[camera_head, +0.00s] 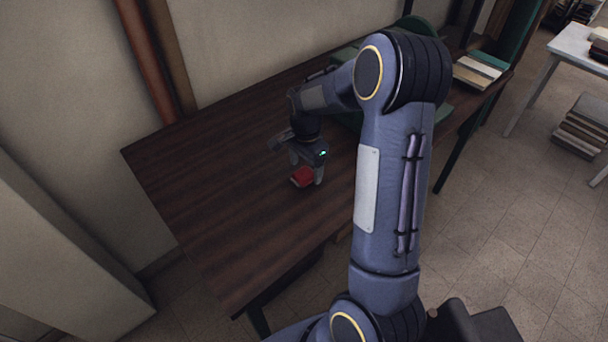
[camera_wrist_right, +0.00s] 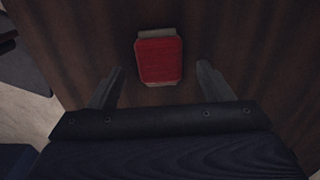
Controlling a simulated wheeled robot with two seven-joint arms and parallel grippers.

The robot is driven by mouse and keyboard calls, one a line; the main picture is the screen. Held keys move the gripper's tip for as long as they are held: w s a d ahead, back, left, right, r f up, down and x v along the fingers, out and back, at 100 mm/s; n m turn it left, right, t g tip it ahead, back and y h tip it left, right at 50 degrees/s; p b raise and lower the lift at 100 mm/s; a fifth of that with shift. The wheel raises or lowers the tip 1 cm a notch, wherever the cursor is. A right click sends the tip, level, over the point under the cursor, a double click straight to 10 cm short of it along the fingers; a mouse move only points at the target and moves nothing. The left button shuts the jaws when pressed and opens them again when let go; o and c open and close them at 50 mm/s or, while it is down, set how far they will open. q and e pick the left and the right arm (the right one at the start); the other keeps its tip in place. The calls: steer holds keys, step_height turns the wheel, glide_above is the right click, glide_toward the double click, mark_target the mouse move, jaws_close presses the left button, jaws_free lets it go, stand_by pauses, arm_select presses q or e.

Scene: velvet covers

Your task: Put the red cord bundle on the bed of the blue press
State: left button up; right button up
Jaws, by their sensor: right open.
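The red cord bundle (camera_head: 302,176) lies on the dark wooden table (camera_head: 215,200). In the right wrist view the bundle (camera_wrist_right: 159,60) is a red block with pale ends, just beyond and between my fingertips. My right gripper (camera_head: 307,172) is open over the bundle, with a finger on each side; the right wrist view shows its two fingers (camera_wrist_right: 160,75) spread and not touching it. No blue press can be made out; my right arm hides part of the table. My left gripper is not in view.
Green objects (camera_head: 345,55) stand at the table's far end, partly behind my arm. A book stack (camera_head: 480,70) lies to their right. A white table (camera_head: 572,45) and a floor stack of books (camera_head: 582,125) are at the right. The table's near left is clear.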

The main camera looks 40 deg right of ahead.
steer(key=shift+f, duration=0.85)
steer(key=c, duration=1.1)
steer(key=shift+r, duration=0.1)
steer(key=shift+c, duration=0.2)
steer(key=shift+r, duration=0.45)
step_height(320, 180, up, 2)
steer(key=shift+r, duration=0.2)
steer(key=s+a+r+b, duration=0.2)
steer(key=s+a+r, duration=0.7)
steer(key=s, duration=0.1)
steer(key=shift+s+r, duration=0.3)
steer(key=shift+s, duration=0.1)
